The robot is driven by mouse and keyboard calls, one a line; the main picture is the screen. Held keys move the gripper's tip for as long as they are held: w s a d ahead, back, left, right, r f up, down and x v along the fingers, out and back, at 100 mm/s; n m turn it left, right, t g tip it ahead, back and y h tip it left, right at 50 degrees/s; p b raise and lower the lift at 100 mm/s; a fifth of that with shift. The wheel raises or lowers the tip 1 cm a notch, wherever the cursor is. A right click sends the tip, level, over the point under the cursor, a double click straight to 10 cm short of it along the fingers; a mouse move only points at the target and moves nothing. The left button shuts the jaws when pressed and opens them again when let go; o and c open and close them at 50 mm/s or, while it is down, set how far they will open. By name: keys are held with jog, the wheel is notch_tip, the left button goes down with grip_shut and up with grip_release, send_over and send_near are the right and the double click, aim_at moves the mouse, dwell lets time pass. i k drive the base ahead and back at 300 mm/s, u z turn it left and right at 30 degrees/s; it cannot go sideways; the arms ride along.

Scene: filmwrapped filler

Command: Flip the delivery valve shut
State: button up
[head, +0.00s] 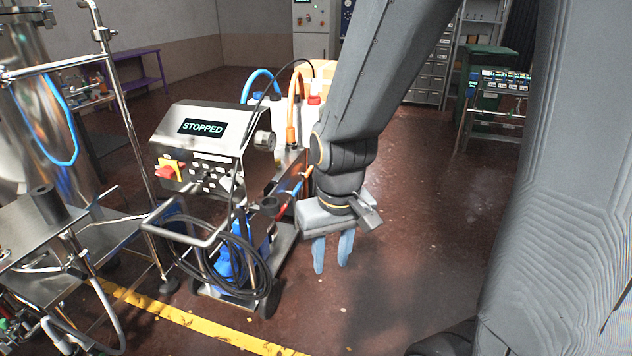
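I cannot pick out the delivery valve with certainty. A wheeled machine (212,150) stands left of centre, and its screen (203,127) reads "STOPPED". A red knob on a yellow plate (170,170) is on its front panel. Small orange and dark fittings (299,182) show on its right side, partly too small to read. My gripper (332,266) hangs down just right of the machine, above the floor. Its two blue-grey fingers are apart with floor visible between them, and nothing is held. My arm covers part of the area behind.
Black cable (222,262) hangs coiled on the machine's front handle. A steel tank (35,110) and steel frame stand at left. Orange and blue hoses (291,112) rise at the machine's back. A green bin (487,75) and shelving are at back right. Red-brown floor (430,210) is clear at right.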

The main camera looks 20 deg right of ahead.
aim_at(306, 175)
jog(key=z, duration=0.8)
jog(key=i, duration=1.25)
jog(key=u, duration=0.55)
jog(key=k, duration=0.65)
jog(key=z, duration=0.55)
jog(key=i, duration=1.25)
jog(key=u, duration=0.2)
